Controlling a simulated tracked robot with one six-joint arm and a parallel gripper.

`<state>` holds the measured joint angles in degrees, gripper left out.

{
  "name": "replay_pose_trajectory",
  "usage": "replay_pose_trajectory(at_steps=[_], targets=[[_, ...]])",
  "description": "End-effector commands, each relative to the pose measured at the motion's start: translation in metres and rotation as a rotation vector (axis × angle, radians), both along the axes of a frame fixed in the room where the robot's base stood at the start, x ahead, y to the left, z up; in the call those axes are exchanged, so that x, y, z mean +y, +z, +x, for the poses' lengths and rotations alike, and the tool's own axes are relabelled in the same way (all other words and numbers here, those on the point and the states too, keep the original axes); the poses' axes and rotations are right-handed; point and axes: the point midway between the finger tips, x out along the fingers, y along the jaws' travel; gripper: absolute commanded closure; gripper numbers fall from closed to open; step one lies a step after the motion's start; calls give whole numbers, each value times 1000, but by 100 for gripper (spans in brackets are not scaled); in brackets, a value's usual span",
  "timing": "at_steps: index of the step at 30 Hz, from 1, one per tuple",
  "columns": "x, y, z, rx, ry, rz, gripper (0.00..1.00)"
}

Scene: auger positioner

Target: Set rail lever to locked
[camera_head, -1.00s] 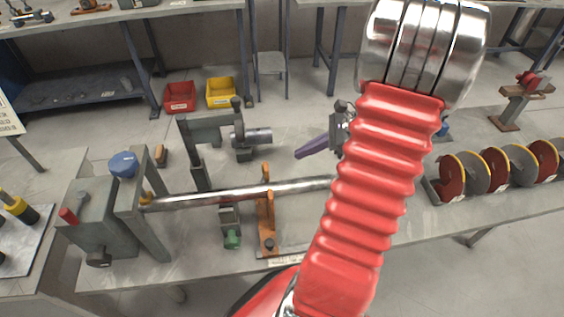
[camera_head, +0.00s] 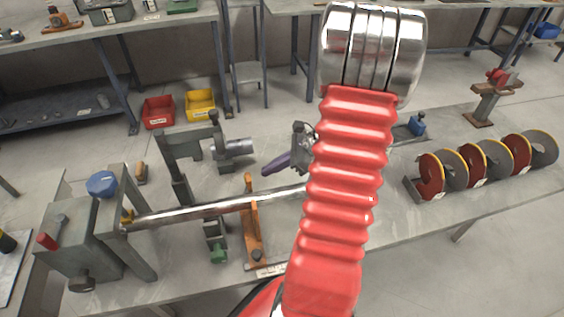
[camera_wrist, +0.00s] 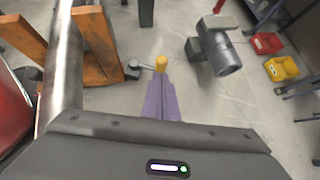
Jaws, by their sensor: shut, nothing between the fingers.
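My gripper (camera_head: 266,172) has purple fingers, and they are shut and empty beside the steel rail (camera_head: 205,210), right of the orange post (camera_head: 252,222). In the wrist view the gripper (camera_wrist: 162,82) points at a short grey lever with a yellow knob (camera_wrist: 161,63). The knob is just past the fingertips; I cannot tell if they touch. The lever starts near the foot of the orange post (camera_wrist: 100,45) and lies across the picture. It appears to be the rail lever. In the head view I cannot make it out. No locked or unlocked marking is readable.
A grey cylinder on a bracket (camera_head: 235,147) stands behind the rail; it shows in the wrist view (camera_wrist: 225,50). Coloured discs (camera_head: 475,162) stand right. Red (camera_head: 159,112) and yellow (camera_head: 200,104) bins are behind.

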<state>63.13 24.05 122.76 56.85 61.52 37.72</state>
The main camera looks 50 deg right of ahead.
Motion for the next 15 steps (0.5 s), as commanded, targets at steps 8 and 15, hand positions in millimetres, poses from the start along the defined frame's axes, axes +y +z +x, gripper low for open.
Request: replay_pose_trajectory(at_steps=[8, 15], targets=[[15, -21, 19, 1, 1, 1, 100], [17, -24, 21, 0, 1, -1, 100]])
